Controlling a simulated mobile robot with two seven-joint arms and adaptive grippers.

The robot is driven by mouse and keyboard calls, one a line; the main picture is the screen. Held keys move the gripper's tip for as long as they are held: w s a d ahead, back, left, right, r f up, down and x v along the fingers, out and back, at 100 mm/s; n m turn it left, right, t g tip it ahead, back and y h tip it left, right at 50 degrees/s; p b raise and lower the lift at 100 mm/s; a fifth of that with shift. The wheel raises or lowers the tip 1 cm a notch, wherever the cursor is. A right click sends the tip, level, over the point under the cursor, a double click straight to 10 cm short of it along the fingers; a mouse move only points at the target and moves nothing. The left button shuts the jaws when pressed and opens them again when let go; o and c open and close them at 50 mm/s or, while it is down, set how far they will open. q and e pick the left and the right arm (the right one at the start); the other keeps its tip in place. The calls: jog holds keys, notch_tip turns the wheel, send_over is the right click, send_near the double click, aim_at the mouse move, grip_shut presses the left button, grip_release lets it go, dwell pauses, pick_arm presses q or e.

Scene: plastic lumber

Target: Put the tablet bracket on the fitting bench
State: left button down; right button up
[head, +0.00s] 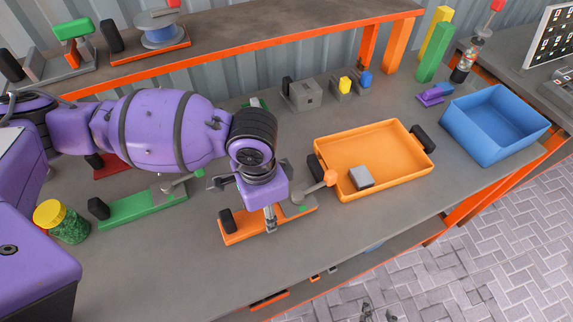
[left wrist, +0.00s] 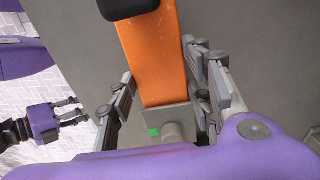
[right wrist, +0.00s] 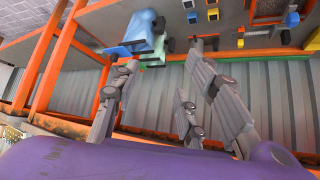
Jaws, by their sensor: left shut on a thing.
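My left gripper (head: 270,222) is down at an orange bar-shaped fixture (head: 238,232) on the grey bench (head: 200,285). In the left wrist view its fingers (left wrist: 165,100) lie either side of the orange bar (left wrist: 150,60), near a grey block with a green mark. I cannot tell for certain which object is the tablet bracket. My right gripper (right wrist: 165,105) is open and empty; it also shows in the left wrist view (left wrist: 75,113).
An orange tray (head: 385,150) holding a grey block stands right of the fixture, with a blue bin (head: 495,120) beyond. A green fixture (head: 145,208) and a yellow-lidded jar (head: 62,222) are to the left. A raised shelf (head: 260,42) runs behind.

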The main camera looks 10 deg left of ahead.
pick_arm(q)
jog(key=shift+s+f, duration=0.1)
jog(key=shift+f, duration=0.15)
jog(key=c, duration=0.9)
grip_release()
pick_arm(e)
jog(key=shift+s+d+f, duration=0.1)
jog(key=shift+s+f, duration=0.2)
jog(key=shift+s, duration=0.3)
jog(key=shift+r, duration=0.1)
pick_arm(q)
notch_tip(320, 180, up, 13)
jog(key=p, duration=0.1)
pick_arm(e)
jog(key=shift+w+r, duration=0.1)
jog(key=shift+r, duration=0.45)
